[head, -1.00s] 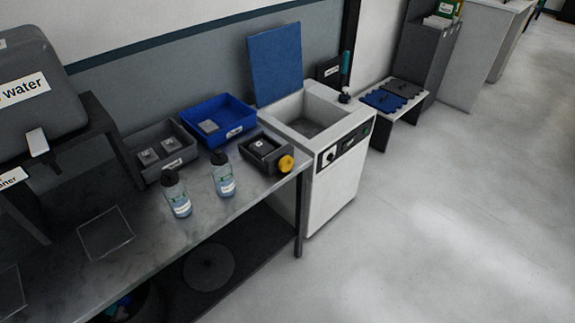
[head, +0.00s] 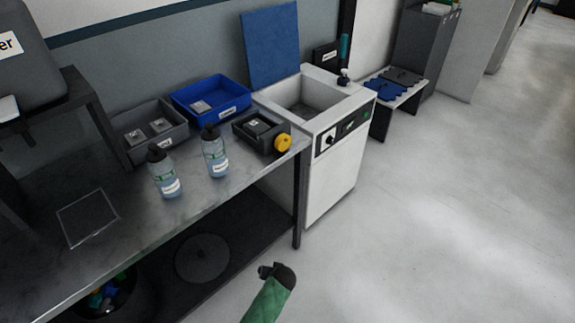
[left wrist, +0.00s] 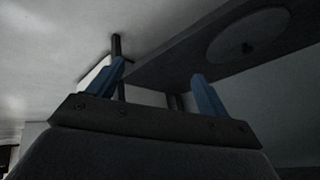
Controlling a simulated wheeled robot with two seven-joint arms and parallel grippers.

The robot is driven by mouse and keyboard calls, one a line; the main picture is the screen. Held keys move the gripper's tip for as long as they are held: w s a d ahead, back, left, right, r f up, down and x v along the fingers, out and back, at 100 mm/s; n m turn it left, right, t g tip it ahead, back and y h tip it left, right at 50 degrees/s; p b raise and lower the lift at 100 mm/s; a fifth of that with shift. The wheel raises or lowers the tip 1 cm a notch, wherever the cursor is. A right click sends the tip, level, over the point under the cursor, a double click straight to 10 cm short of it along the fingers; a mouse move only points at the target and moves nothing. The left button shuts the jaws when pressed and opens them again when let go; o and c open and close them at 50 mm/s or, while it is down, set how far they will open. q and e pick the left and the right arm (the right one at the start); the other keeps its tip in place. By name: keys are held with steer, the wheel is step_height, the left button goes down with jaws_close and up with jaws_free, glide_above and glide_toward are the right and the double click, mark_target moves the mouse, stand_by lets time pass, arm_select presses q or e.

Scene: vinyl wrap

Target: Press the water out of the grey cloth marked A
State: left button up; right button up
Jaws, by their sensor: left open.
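A small dark box with a yellow knob (head: 282,142) stands at the right end of the bench. A grey folded cloth (head: 256,126) with a small pale tag lies in it; the letter is too small to read. Two more grey tagged cloths (head: 148,132) lie in a grey bin (head: 180,136), and one (head: 200,106) in a blue bin (head: 232,98). My left gripper (left wrist: 157,72) has its blue fingers apart, empty, in the left wrist view. One green arm of mine shows at the bottom of the head view, below and apart from the box. My right gripper is not seen.
Two bottles (head: 215,155) stand on the bench in front of the bins. A white sink unit (head: 335,170) with a blue panel (head: 270,45) behind it adjoins the bench. A round disc (head: 202,258) lies on the lower shelf. The floor (head: 450,220) at the right is clear.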

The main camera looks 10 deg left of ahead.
arm_select(q)
steer(key=w+d+r+n+t+y+b, duration=0.2)
steer(key=w+r+b, duration=0.1)
steer(key=w+r, duration=0.55)
steer(key=n+t+y+b, duration=0.4)
steer(key=n+y+b, duration=0.4)
steer(key=n+b, duration=0.25)
glide_toward(285, 145)
steer(key=x, duration=0.2)
steer(key=shift+m, duration=0.25)
steer(key=shift+x, duration=3.45)
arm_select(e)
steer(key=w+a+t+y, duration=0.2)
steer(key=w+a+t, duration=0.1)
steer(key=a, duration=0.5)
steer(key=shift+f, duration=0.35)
arm_select(q)
steer(key=shift+d, duration=0.1)
steer(key=c, duration=1)
